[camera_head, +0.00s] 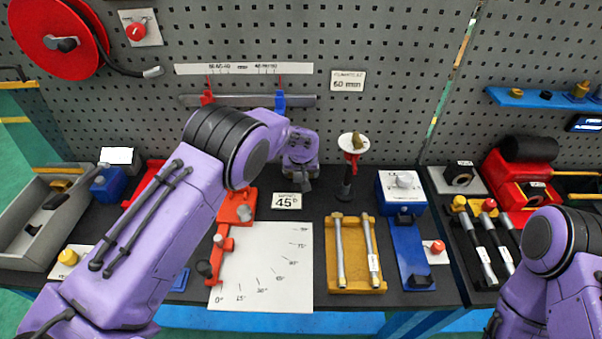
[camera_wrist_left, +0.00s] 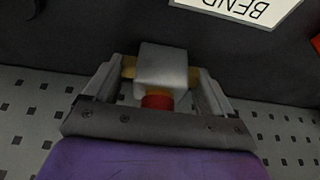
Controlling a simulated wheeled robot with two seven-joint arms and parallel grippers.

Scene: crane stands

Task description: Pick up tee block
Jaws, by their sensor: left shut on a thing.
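The tee block (camera_wrist_left: 162,68) is a grey metal block with brass-coloured side ends and a red part below it in the left wrist view. My left gripper (camera_wrist_left: 155,92) is shut on it, one finger at each side end. The block is mostly hidden by the gripper there. Whether the block touches the bench cannot be told. My right arm shows at the lower right of the head view, but its gripper is out of view.
A white angle sheet (camera_head: 262,270) and red bender (camera_head: 222,245) lie nearer. To the right are a red-and-black stand (camera_head: 349,165), a yellow tray (camera_head: 357,285) with rods and a blue fixture (camera_head: 408,245). Pegboard rises behind.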

